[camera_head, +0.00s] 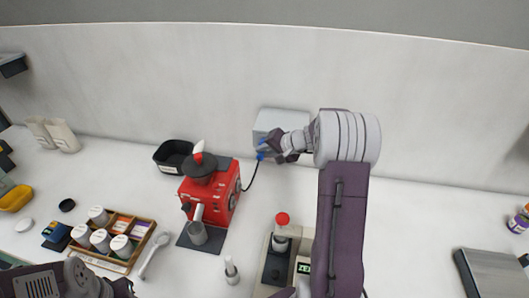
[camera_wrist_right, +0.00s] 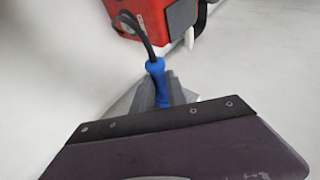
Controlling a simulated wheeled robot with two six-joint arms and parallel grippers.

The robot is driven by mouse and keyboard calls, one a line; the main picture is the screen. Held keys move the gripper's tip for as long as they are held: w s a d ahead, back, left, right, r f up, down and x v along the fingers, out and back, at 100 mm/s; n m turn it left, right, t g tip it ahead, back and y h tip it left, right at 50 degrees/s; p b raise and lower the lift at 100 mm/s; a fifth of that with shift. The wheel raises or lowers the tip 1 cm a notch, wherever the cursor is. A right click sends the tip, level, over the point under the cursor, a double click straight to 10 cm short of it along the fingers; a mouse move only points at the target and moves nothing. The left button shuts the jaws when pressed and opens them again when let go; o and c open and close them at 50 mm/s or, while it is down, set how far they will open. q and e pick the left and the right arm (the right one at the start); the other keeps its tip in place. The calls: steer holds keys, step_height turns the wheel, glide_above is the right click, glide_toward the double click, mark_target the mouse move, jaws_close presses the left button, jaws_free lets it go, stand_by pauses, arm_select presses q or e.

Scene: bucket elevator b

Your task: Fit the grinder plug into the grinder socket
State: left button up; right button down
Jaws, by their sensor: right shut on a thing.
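The blue grinder plug (camera_head: 262,151) is at the tips of my right gripper (camera_head: 272,142), which is shut on it. The plug also shows in the right wrist view (camera_wrist_right: 155,70), with a black cord (camera_wrist_right: 135,28) rising from it. The cord runs to the red grinder (camera_head: 208,197), left of the gripper on the counter. My right gripper is in front of a grey-white box (camera_head: 281,120) at the wall. The socket face cannot be made out, so I cannot tell whether the plug touches it. My left gripper (camera_head: 75,280) shows only partly at the lower left edge, its fingers not clear.
A black bin (camera_head: 173,157) stands behind the grinder. A wooden tray (camera_head: 108,255) with several cups and packets is at left, beside a white spoon (camera_head: 152,256). A scale with a red-capped bottle (camera_head: 281,232) stands near my right arm. The counter right of the arm is mostly clear.

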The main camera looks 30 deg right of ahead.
steer(key=shift+r, duration=0.1)
steer(key=c, duration=1.3)
jaws_free()
steer(key=shift+o, duration=0.2)
steer(key=shift+w+d, duration=0.1)
steer(key=b+v, duration=0.1)
steer(key=v, duration=0.8)
